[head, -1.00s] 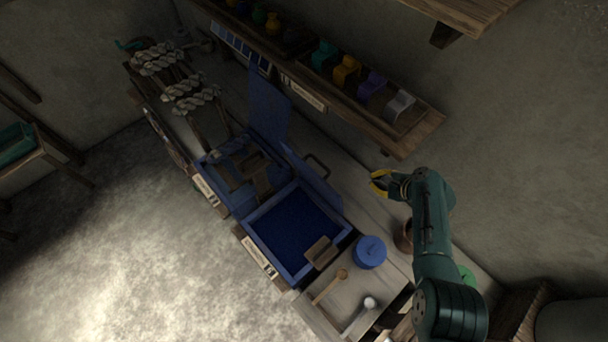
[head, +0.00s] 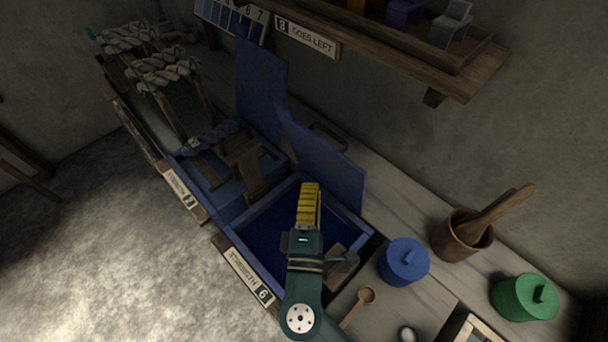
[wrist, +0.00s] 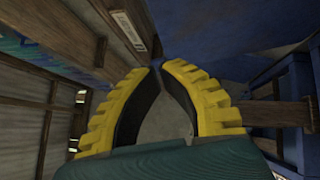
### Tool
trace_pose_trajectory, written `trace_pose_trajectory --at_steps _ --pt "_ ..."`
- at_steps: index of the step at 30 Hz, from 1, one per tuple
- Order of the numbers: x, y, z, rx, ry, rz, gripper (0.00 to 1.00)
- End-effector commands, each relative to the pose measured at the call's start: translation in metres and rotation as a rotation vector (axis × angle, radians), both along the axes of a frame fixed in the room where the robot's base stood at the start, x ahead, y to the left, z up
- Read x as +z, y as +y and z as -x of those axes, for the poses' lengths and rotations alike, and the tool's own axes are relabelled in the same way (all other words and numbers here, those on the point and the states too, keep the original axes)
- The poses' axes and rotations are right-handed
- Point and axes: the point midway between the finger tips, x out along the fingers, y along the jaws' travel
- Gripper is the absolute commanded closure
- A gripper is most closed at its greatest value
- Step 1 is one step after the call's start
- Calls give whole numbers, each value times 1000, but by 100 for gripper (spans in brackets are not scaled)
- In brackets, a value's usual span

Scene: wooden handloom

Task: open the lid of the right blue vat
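The right blue vat (head: 237,235) stands open, with dark blue liquid inside. Its blue lid (head: 325,160) is raised at the vat's back edge, with a dark handle (head: 328,138) on its far side. My gripper (head: 310,188) is over the right vat in the head view, in front of the raised lid. It hides part of the vat's inside. In the wrist view its yellow, black-padded fingers (wrist: 158,68) curve together and appear to meet at the tips. Nothing shows between them. I cannot tell whether the gripper touches the lid.
The left vat (head: 207,207) is also open, its lid (head: 262,90) upright, with wooden pieces inside. A blue pot (head: 403,262), a brown mortar (head: 460,235) with a pestle, a green pot (head: 525,297) and a wooden spoon (head: 360,305) are to the right. A shelf (head: 400,55) overhangs the back.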

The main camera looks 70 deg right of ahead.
Motion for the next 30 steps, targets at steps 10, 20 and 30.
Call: trace_pose_trajectory --at_steps 10,20,30 --pt "-28 14 -32 89 10 -8 100" --pt "-16 -52 -59 87 9 -9 100" --pt "-6 -96 -49 89 12 -10 100"
